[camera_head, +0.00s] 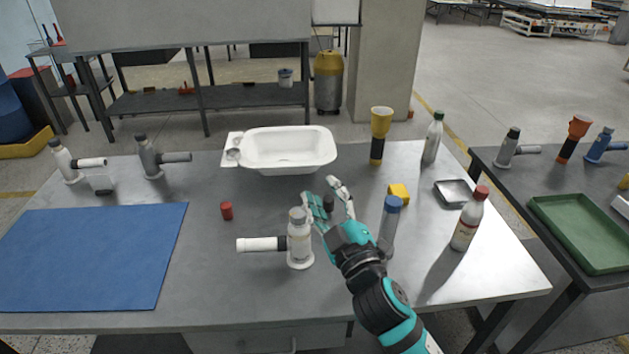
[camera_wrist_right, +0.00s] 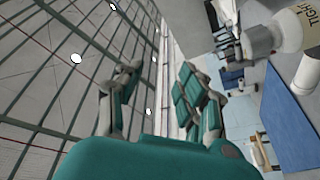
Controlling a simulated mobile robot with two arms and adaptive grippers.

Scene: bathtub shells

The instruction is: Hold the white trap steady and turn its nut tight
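A white trap (camera_head: 300,246) stands upright on the grey table near its front middle, with a pale grey nut (camera_head: 298,215) on top and a white side tube (camera_head: 262,244) pointing left. In the right wrist view the white trap (camera_wrist_right: 292,28) shows large at the top right, partly cut off. My right gripper (camera_head: 327,198) is just right of and beyond the nut, with its fingers spread. In the right wrist view the gripper (camera_wrist_right: 150,100) is open, with nothing between its fingers. I cannot tell whether a finger touches the nut. My left gripper is not in view.
A blue mat (camera_head: 95,255) covers the left. Another white trap (camera_head: 65,162) and a grey trap (camera_head: 149,157) stand behind it. A white basin (camera_head: 328,148) sits at the back. A red cap (camera_head: 227,210) lies left.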

